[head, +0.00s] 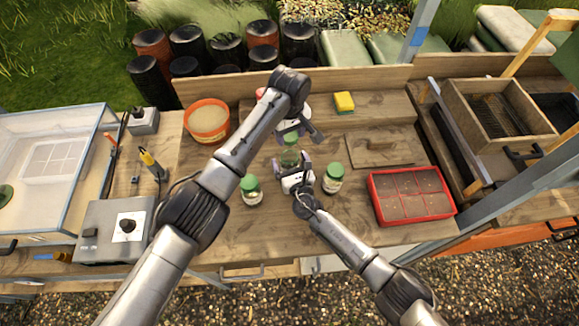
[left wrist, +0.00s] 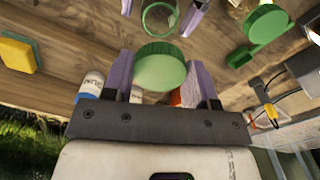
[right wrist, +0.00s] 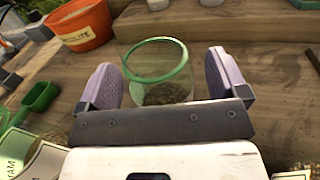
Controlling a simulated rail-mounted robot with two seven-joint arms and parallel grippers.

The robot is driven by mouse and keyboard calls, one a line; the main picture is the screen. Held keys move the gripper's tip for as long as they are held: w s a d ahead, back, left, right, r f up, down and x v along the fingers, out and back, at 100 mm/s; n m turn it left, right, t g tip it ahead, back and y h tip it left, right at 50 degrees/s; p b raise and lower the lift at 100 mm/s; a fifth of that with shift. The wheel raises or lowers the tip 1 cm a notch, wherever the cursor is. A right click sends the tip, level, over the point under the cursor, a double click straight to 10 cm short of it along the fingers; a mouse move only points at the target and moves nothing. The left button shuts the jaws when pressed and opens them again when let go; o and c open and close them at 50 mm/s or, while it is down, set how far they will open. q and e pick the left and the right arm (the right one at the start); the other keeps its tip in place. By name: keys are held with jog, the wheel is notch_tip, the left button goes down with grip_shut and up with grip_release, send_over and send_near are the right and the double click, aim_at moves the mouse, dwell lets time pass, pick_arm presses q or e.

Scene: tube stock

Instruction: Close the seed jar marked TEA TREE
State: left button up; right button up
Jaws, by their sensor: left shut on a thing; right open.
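An open clear jar (head: 289,159) with a green threaded rim stands on the bench between two lidded jars. In the right wrist view the jar (right wrist: 162,88) shows dark contents low inside; no label on it is readable. My right gripper (head: 291,176) is open, with its fingers (right wrist: 163,82) on either side of the jar and gaps showing. My left gripper (head: 295,132) is shut on a green lid (left wrist: 159,66), held above and behind the jar in the head view. The lid is apart from the jar. The name TEA TREE is not visible.
Green-lidded jars stand left (head: 250,189) and right (head: 333,178) of the open jar. A red tray (head: 411,220) lies at the right, an orange tub (head: 207,120) at the back left. A yellow sponge (head: 344,101) sits on the back shelf. A wooden board (head: 380,150) lies behind.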

aim_at(290, 154)
jog(key=c, duration=1.4)
pick_arm(q)
jog(key=shift+s+f, duration=0.1)
jog(key=shift+f, duration=2.5)
pick_arm(e)
jog(key=shift+o, duration=0.2)
pick_arm(q)
jog(key=shift+d+f, duration=0.1)
jog(key=shift+f, duration=0.75)
jog(key=shift+f, duration=0.55)
